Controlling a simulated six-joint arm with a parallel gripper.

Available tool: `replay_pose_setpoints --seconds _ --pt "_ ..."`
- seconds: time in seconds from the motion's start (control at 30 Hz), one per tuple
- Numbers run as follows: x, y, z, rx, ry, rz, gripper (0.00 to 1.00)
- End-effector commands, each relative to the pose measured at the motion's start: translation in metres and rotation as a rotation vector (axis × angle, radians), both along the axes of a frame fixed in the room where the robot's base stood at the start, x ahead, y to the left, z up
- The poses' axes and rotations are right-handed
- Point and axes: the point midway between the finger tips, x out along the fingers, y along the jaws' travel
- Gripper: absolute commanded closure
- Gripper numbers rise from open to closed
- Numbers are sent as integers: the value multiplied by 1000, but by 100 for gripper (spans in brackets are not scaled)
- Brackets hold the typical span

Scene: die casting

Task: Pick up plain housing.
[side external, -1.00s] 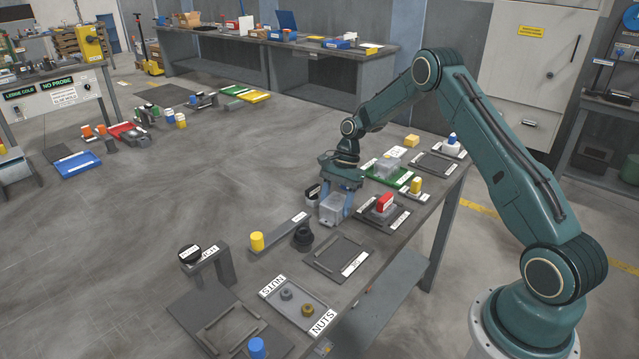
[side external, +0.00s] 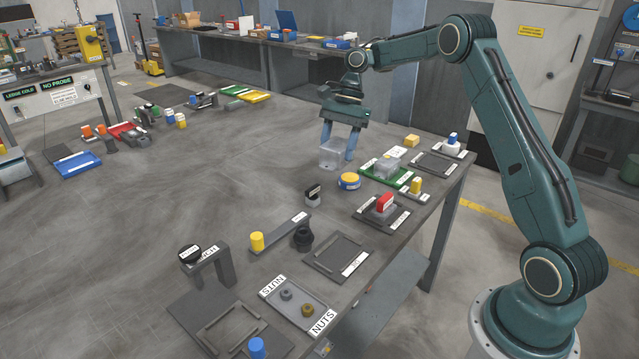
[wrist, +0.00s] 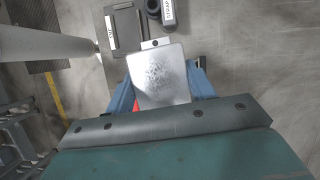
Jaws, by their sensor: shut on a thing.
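The plain housing (side external: 333,153) is a light grey, box-shaped part. My gripper (side external: 340,145) is shut on it, with blue fingers on either side, and holds it in the air above the bench. In the wrist view the housing (wrist: 159,76) shows a flat, mottled grey face with a small tab and dark hole at its far edge. The blue fingers (wrist: 162,88) flank it. A similar grey housing (side external: 386,168) sits on the green tray (side external: 402,181) at the right of the bench.
A red-topped part (side external: 383,205) sits on a dark fixture. An empty dark tray (side external: 335,255) and a nuts tray (side external: 297,303) lie nearer.

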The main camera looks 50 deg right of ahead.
Motion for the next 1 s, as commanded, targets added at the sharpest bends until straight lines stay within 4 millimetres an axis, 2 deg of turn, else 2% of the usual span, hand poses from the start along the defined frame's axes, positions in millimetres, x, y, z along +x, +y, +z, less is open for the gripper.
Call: replay_pose_setpoints --seconds 0.33,1.0 --pt "0 0 19 -1 -1 1 85" --pt "0 0 22 -2 -1 1 85"
